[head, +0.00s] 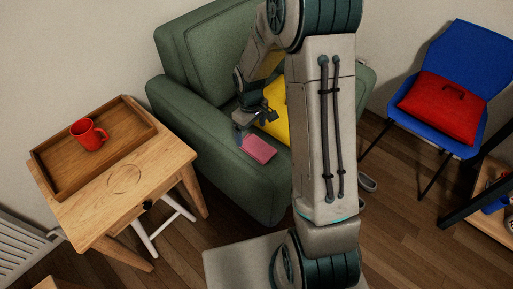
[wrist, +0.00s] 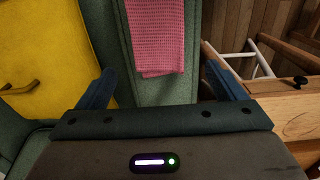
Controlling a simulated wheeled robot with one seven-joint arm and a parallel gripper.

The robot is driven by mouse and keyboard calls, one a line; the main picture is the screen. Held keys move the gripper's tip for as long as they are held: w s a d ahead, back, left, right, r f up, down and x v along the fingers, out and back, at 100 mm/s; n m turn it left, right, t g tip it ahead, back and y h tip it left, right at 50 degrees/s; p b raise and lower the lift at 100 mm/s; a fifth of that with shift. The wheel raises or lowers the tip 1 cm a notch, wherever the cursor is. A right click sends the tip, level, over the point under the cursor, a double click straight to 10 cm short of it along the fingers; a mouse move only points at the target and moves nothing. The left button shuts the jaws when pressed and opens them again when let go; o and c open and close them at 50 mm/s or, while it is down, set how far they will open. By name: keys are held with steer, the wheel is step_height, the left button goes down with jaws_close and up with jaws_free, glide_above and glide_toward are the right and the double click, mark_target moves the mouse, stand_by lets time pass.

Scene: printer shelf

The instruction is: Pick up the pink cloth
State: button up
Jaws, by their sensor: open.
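The pink cloth (head: 258,149) lies draped over the left armrest of the green armchair (head: 215,130). In the wrist view the pink waffle-textured cloth (wrist: 156,38) lies flat on the green armrest, at the top centre. My gripper (head: 243,131) is just above the armrest, by the cloth's upper left edge. In the wrist view my gripper (wrist: 160,85) has its two blue fingers wide apart, with the cloth ahead between them. It is open and holds nothing.
A yellow cushion (wrist: 45,60) lies on the armchair seat. A wooden side table (head: 125,180) with a tray (head: 55,165) and red mug (head: 88,134) stands left. A blue chair (head: 450,75) with a red cushion (head: 443,106) stands right.

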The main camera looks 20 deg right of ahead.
mark_target(252, 141)
step_height(252, 141, down, 6)
steer(key=shift+d+b, duration=0.15)
steer(key=shift+b, duration=0.3)
steer(key=c, duration=1.1)
steer(key=shift+r, duration=0.1)
steer(key=shift+r, duration=0.45)
steer(key=r, duration=0.2)
steer(key=d+r+p, duration=0.1)
steer(key=r, duration=0.1)
steer(key=shift+s, duration=0.25)
steer(key=s+d+r, duration=0.1)
steer(key=d+r, duration=0.1)
steer(key=d, duration=0.1)
steer(key=s+d+r+p, duration=0.1)
steer(key=s+d+r, duration=0.1)
steer(key=d, duration=0.1)
steer(key=s+d+r, duration=0.2)
steer(key=d, duration=0.1)
steer(key=shift+s+d, duration=0.1)
steer(key=shift+s, duration=0.1)
